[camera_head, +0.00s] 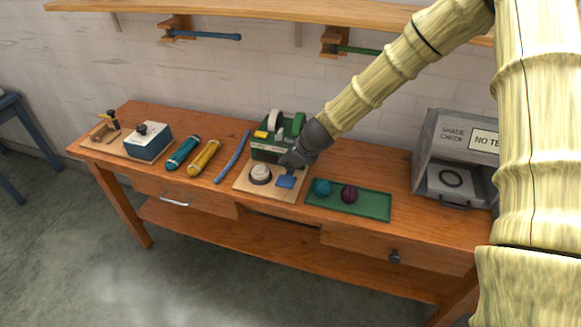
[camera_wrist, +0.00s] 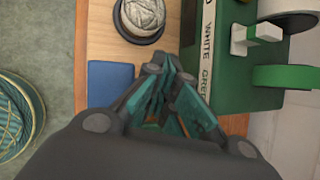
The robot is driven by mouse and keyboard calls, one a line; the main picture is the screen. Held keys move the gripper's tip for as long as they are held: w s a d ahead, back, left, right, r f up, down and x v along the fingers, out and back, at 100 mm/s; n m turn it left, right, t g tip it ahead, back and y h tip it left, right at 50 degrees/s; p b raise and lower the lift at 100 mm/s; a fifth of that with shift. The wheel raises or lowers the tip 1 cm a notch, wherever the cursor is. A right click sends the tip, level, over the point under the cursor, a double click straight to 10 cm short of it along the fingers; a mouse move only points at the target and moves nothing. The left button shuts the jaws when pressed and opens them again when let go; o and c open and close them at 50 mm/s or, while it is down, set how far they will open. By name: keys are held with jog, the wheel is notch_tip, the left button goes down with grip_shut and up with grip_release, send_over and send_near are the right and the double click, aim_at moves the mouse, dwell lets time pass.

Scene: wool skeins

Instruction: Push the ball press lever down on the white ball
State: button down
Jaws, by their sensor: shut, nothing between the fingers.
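The white ball (camera_head: 261,171) sits in a dark round cup on a light wooden board (camera_head: 244,183) at the middle of the bench. It also shows at the top of the wrist view (camera_wrist: 143,12). A flat blue pad (camera_head: 286,182) lies on the board to the right of the ball; the wrist view shows it too (camera_wrist: 110,82). My gripper (camera_head: 289,161) is shut and empty over the board, beside the ball and the blue pad and apart from the ball. It (camera_wrist: 163,68) hides part of the board. I cannot clearly make out the press lever.
A green holder (camera_head: 272,150) with labels and rolls stands behind the board, close to my gripper.

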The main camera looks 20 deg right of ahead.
jog(key=shift+r, duration=0.1)
jog(key=shift+w+d+r+p, duration=0.15)
jog(key=shift+w+r+p, duration=0.05)
jog(key=shift+r+p, duration=0.55)
jog(key=shift+w+d+r+p, duration=0.15)
jog(key=shift+w+r+p, duration=0.05)
jog(key=shift+r+p, duration=0.5)
jog(key=r+p, duration=0.1)
jog(key=w+r+p, duration=0.1)
jog(key=r+p, duration=0.2)
jog(key=shift+w+d+r, duration=0.15)
jog(key=shift+d+r, duration=0.2)
jog(key=shift+d, duration=0.05)
dwell(0.4)
